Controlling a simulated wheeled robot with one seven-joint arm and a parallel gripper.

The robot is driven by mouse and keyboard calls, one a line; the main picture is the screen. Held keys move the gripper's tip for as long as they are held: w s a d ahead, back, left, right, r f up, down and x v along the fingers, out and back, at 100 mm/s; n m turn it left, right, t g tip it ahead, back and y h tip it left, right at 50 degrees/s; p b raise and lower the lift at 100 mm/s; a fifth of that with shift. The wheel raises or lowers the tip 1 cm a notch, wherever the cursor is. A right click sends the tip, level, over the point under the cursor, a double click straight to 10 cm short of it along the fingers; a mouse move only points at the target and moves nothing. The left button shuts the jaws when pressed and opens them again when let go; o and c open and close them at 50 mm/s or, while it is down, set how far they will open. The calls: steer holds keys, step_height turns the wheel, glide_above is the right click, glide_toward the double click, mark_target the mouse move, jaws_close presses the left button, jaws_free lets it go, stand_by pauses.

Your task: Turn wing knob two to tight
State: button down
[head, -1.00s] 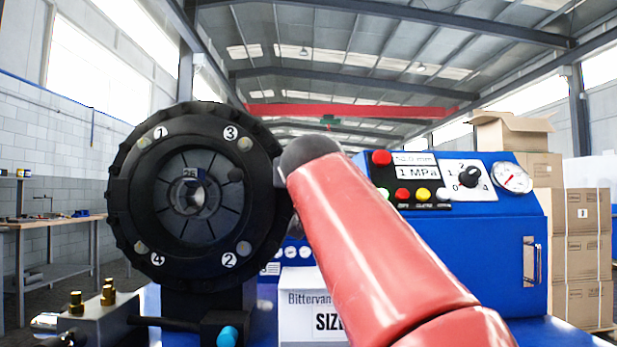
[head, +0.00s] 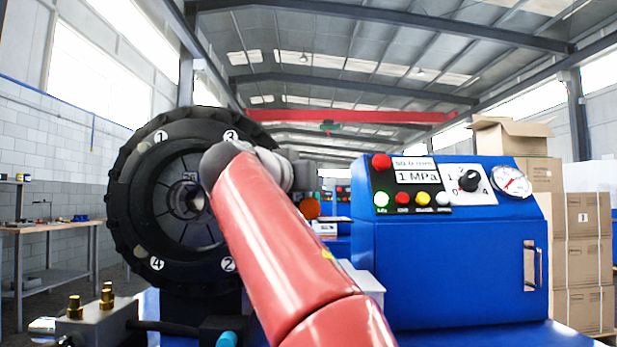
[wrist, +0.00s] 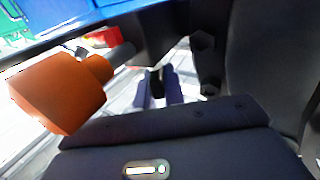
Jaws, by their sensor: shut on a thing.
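The black crimper head (head: 125,235), a thick ribbed ring with numbered marks 1 to 4, stands at the left in the head view. My red and grey arm crosses its right side and hides part of the face near marks 3 and 2. In the wrist view the two dark fingers of my gripper (wrist: 158,88) are close together on a small dark part, which looks like the wing knob (wrist: 155,78). Its number and turn angle cannot be read. In the head view my fingertips are hidden.
An orange handle-like part (wrist: 62,92) is close to the left of my gripper in the wrist view; a dark curved body (wrist: 275,70) is to the right. A blue cabinet (head: 455,265) with buttons, selector and gauge stands right of my arm. Brass fittings (head: 74,306) are at lower left.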

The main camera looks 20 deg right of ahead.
steer(key=shift+m+g+h+p, duration=0.4)
steer(key=shift+m+g+h, duration=0.2)
steer(key=shift+g, duration=0.3)
steer(key=c, duration=1.5)
jaws_free()
